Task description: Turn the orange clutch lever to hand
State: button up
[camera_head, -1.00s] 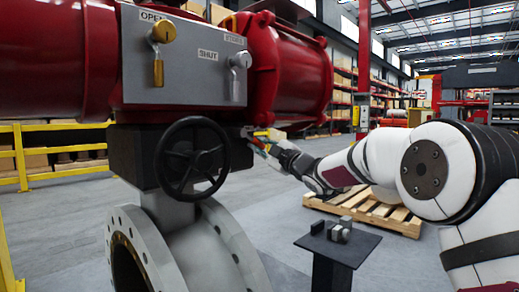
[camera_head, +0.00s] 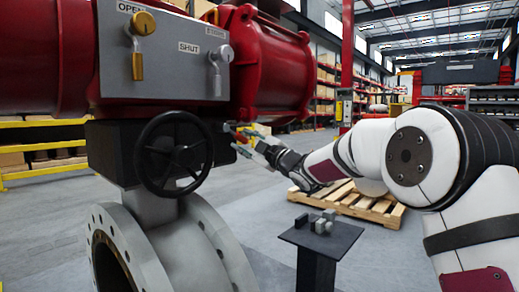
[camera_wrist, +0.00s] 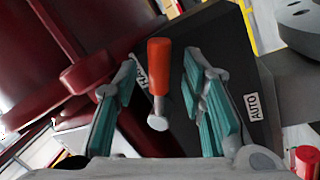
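The orange clutch lever (camera_wrist: 158,66) shows in the wrist view, with a grey round pivot (camera_wrist: 157,122) at its lower end. Its orange end points up in the picture, beside a partly covered label (camera_wrist: 141,77) that seems to read HAND. An AUTO label (camera_wrist: 253,107) is on the right of the dark housing. My gripper (camera_wrist: 161,62) is open, its teal-padded fingers on either side of the lever with visible gaps. In the head view my gripper (camera_head: 243,140) is at the right side of the dark gearbox; the lever there is too small to make out surely.
The black handwheel (camera_head: 173,152) is left of my gripper. The red actuator cylinder (camera_head: 272,65) is above it, with a grey OPEN/SHUT panel (camera_head: 165,55). A dark stand (camera_head: 320,240) with small grey blocks and a wooden pallet (camera_head: 362,203) are to the right.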

jog(key=v, duration=1)
jog(key=shift+s+d, duration=0.15)
jog(key=shift+s, duration=0.1)
jog(key=shift+d, duration=0.1)
